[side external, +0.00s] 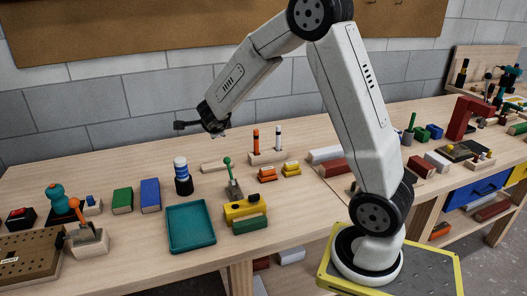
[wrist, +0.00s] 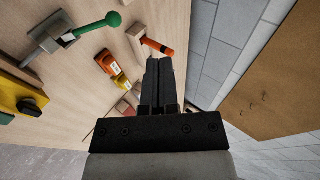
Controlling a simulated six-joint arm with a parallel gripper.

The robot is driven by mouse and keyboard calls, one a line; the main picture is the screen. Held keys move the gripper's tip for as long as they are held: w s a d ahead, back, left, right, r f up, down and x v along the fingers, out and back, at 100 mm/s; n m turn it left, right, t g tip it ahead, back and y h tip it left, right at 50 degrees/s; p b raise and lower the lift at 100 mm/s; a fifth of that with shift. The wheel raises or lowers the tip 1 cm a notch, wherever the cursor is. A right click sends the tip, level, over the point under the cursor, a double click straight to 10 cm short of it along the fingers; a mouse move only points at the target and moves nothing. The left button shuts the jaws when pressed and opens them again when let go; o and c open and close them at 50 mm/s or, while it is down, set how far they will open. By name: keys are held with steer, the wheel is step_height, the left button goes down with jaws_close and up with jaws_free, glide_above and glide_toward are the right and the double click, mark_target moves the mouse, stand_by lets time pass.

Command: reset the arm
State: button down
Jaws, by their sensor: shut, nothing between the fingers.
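My gripper (side external: 181,125) is raised above the back left part of the workbench (side external: 125,165), pointing left and clear of everything. In the wrist view my gripper (wrist: 158,64) shows its two dark fingers together, with nothing between them. My arm is bent, with its elbow high at the top of the side external view.
Below stand a teal tray (side external: 191,228), a blue-and-white cylinder (side external: 182,176), a green-knobbed lever (side external: 231,180), and a block with orange (side external: 256,141) and white (side external: 278,139) pegs. Green (side external: 123,200) and blue (side external: 150,195) blocks stand left. A block wall (side external: 150,95) is behind.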

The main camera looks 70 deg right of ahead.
steer(key=shift+a+r, duration=0.15)
steer(key=shift+r, duration=0.15)
steer(key=s+a+f+n+t+y, duration=0.25)
steer(key=a+n+y, duration=0.45)
steer(key=a+n, duration=0.85)
steer(key=s+a+f+n+g+y, duration=0.1)
steer(key=s+a+f+n+g, duration=0.1)
steer(key=s+n, duration=0.4)
steer(key=s+a+f+n+g, duration=0.3)
steer(key=s+n, duration=0.3)
steer(key=s, duration=0.3)
steer(key=shift+s+a+y, duration=0.3)
steer(key=shift+s+y, duration=0.05)
steer(key=shift+y, duration=0.05)
